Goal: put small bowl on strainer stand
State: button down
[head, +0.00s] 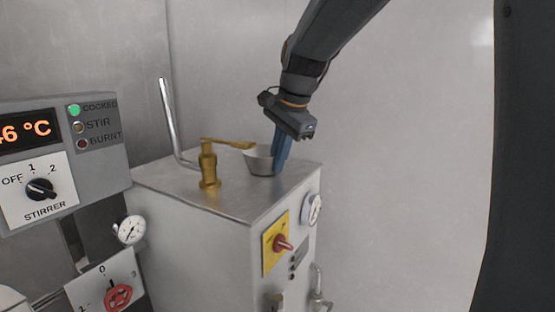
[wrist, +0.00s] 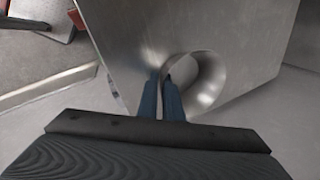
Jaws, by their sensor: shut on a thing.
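A small grey metal bowl (head: 258,161) is at the right part of the metal machine's top, upright in the head view. I cannot tell whether it touches the top. My gripper (head: 281,156) points down at the bowl's right side, its blue fingers shut on the bowl's wall. In the wrist view the fingers (wrist: 162,98) pinch the near left rim of the bowl (wrist: 208,80). A brass post with a flat arm (head: 208,167) stands left of the bowl, and the arm's end reaches the bowl's rim in the picture. I cannot tell for sure whether this is the strainer stand.
The metal machine (head: 190,215) has a bent steel pipe (head: 170,125) at its back left and a red switch (head: 283,243) and gauge (head: 313,209) on its front. A stirrer control panel (head: 45,185) stands at left. A bare wall is behind.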

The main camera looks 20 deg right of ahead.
jog(key=c, duration=2.4)
grip_release()
jog(key=shift+f, duration=0.15)
jog(key=o, duration=0.5)
